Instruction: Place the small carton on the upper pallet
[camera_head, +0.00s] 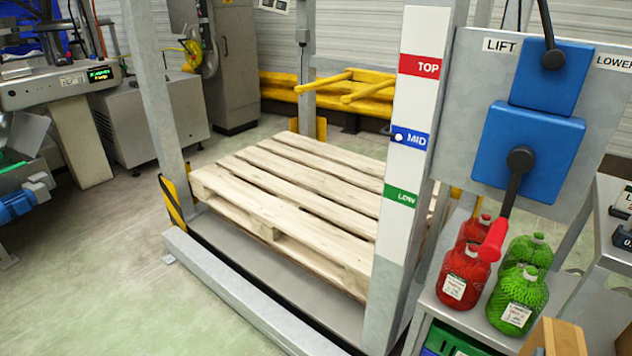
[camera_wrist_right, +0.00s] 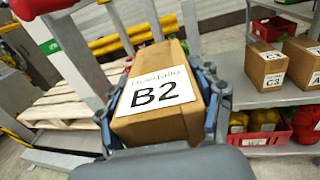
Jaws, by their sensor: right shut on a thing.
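The small carton (camera_wrist_right: 158,62) is a brown box with a white label reading "B2" in the right wrist view. My right gripper (camera_wrist_right: 162,88) is shut on it, with a blue-grey finger on each side. The wooden pallet (camera_head: 300,190) lies empty on the lift platform in the head view. It also shows at the left of the right wrist view (camera_wrist_right: 62,105), apart from the carton. Only one pallet can be made out. A brown box corner (camera_head: 560,340) shows at the bottom right of the head view. My left gripper is not in view.
A post (camera_head: 408,150) marked TOP, MID and LOW stands at the pallet's right. A panel (camera_head: 470,80) carries LIFT and LOWER labels and levers. Red bottles (camera_head: 465,277) and green bottles (camera_head: 518,300) stand on a shelf. More cartons (camera_wrist_right: 267,67) sit on a shelf at right.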

